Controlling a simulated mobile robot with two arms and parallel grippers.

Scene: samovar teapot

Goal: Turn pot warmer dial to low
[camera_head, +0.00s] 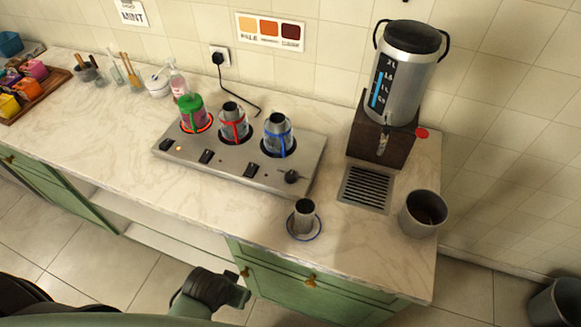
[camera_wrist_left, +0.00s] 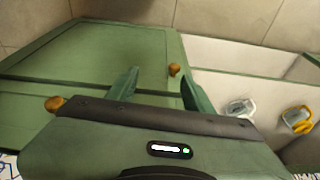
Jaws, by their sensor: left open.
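The steel pot warmer (camera_head: 229,165) stands on the counter in the head view. Three teapots sit on it, with green (camera_head: 191,112), red (camera_head: 234,124) and blue (camera_head: 278,135) trim. A round black dial (camera_head: 291,176) is at the right end of its front; its setting is too small to read. The ring under the green teapot glows red. My left gripper (camera_head: 238,297) is open and empty, low before the counter, well away from the dial. In the left wrist view its fingers (camera_wrist_left: 158,82) are apart.
A cup on a saucer (camera_head: 304,223) stands near the counter's front edge, before the dial. The samovar (camera_head: 406,70) on its dark stand, a drip grate (camera_head: 367,189) and a grey bin (camera_head: 424,213) are to the right. Green cabinets with knobs (camera_head: 311,281) are below.

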